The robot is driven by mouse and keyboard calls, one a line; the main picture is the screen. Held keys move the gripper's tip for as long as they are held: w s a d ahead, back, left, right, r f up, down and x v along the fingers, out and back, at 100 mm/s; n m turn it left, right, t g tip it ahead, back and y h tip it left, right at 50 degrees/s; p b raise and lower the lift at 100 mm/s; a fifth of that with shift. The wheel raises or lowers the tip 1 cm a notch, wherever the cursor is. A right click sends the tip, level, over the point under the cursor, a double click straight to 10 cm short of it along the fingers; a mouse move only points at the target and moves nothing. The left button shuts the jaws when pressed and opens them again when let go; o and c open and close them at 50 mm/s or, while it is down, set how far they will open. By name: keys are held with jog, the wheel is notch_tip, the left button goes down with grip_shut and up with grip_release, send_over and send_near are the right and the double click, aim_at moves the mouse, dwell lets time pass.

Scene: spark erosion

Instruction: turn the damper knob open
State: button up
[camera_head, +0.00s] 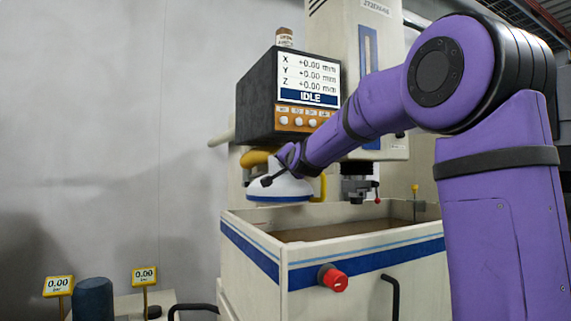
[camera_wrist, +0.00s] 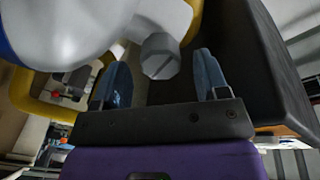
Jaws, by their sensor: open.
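A grey, faceted knob with a line across its face, which looks like the damper knob (camera_wrist: 160,57), sits on a pale neck of the white hood (camera_wrist: 60,30) in the wrist view. My gripper (camera_wrist: 162,70) is open, with one blue-grey finger on each side of the knob in the picture. I see no clear contact, and the depth between fingers and knob is hard to judge. In the head view the white hood (camera_head: 278,188) with a blue rim hangs over the tank. My wrist covers part of it, and the knob cannot be made out there.
A dark display box (camera_head: 290,90) reading IDLE is just above my wrist; a dark box side (camera_wrist: 262,60) is close on the right in the wrist view. A yellow pipe (camera_wrist: 25,92) is at left. The tank (camera_head: 250,245) below has a red knob (camera_head: 335,280) in front.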

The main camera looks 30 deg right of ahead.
jog(key=shift+x, duration=1.5)
jog(key=c, duration=0.9)
jog(key=shift+c, duration=0.2)
